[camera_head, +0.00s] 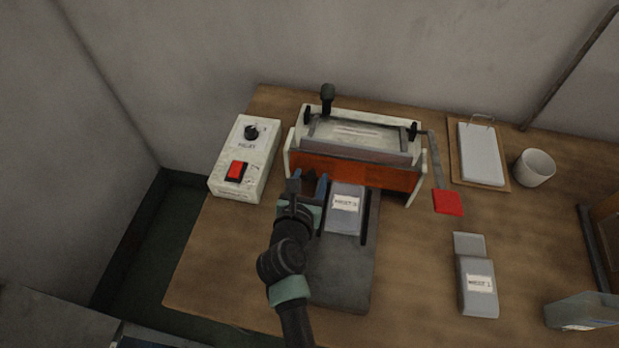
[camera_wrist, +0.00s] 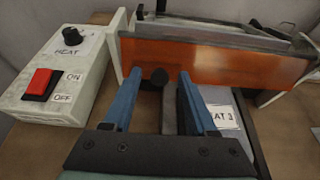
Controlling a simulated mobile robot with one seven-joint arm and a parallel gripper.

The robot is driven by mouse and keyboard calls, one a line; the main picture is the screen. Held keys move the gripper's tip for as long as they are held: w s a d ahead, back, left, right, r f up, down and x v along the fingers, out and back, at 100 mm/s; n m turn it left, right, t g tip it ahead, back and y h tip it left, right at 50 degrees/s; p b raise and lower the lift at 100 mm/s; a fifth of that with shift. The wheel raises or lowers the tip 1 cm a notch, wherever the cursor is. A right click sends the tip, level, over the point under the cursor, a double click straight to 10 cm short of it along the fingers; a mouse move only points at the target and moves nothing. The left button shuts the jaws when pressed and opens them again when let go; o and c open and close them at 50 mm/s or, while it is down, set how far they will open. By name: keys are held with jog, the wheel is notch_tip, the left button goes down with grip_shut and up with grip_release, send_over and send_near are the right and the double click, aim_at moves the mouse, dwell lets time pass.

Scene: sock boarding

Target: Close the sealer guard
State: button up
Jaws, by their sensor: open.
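The sealer (camera_head: 364,115) stands at the back of the table. Its guard is a translucent orange panel (camera_head: 356,174) across the front, and it fills the upper middle of the wrist view (camera_wrist: 215,62). A round black knob (camera_wrist: 158,77) shows at the guard's lower left edge in the wrist view. My gripper (camera_head: 309,182) is low in front of the guard's left part. In the wrist view its blue fingers (camera_wrist: 160,80) are open, with the knob between their tips. I cannot tell whether either finger touches the knob.
A control box (camera_head: 243,160) with a red switch stands left of the sealer. A grey labelled packet (camera_head: 345,209) lies on a dark tray (camera_head: 345,285), right beside my gripper. Further right are a red-ended tool (camera_head: 447,202), another packet (camera_head: 478,287), a clipboard (camera_head: 481,155) and a cup (camera_head: 534,167).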

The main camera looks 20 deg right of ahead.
jog(key=shift+c, duration=0.3)
grip_shut()
jog(key=shift+f, duration=0.1)
jog(key=f+t+b, duration=0.1)
jog(key=b, duration=0.3)
jog(key=shift+w+d+h, duration=0.1)
jog(key=shift+h, duration=0.3)
jog(key=t+b, duration=0.1)
jog(key=b, duration=0.4)
jog(key=f+t+h+b, duration=0.1)
jog(key=b, duration=0.4)
jog(key=shift+w+d+h, duration=0.25)
jog(key=shift+w+h, duration=0.05)
jog(key=shift+w, duration=0.1)
jog(key=shift+t+b, duration=0.4)
jog(key=shift+b, duration=0.5)
jog(key=shift+w+r, duration=0.1)
jog(key=shift+r, duration=0.1)
